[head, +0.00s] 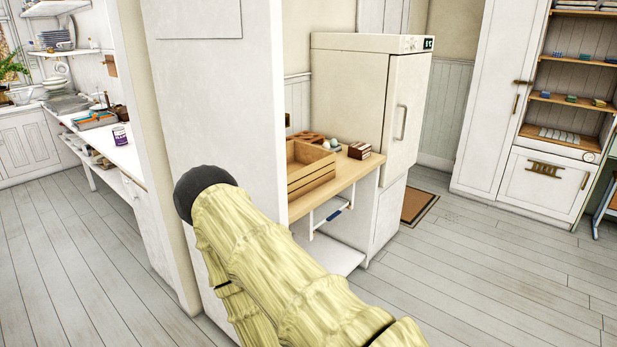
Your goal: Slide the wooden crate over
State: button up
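The wooden crate (311,184) is light brown with slatted sides and an open top. It rests on a wooden shelf top (352,179), left of the white fridge. Its left part is hidden behind the white wall panel in front of it. My arm reaches up from the bottom of the head view, in a pale yellow cover with a dark rounded part at its far end. My gripper itself cannot be made out, and nothing shows it touching the crate.
A small dark red box (360,150) and pale round items (331,144) stand beside the crate. The white fridge (360,90) stands to the right. The white wall panel (225,110) stands close to my arm. Open plank floor (490,270) lies to the right.

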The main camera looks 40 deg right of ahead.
aim_at(310, 167)
jog(key=z, duration=1.25)
jog(key=i, duration=1.8)
jog(key=u, duration=0.4)
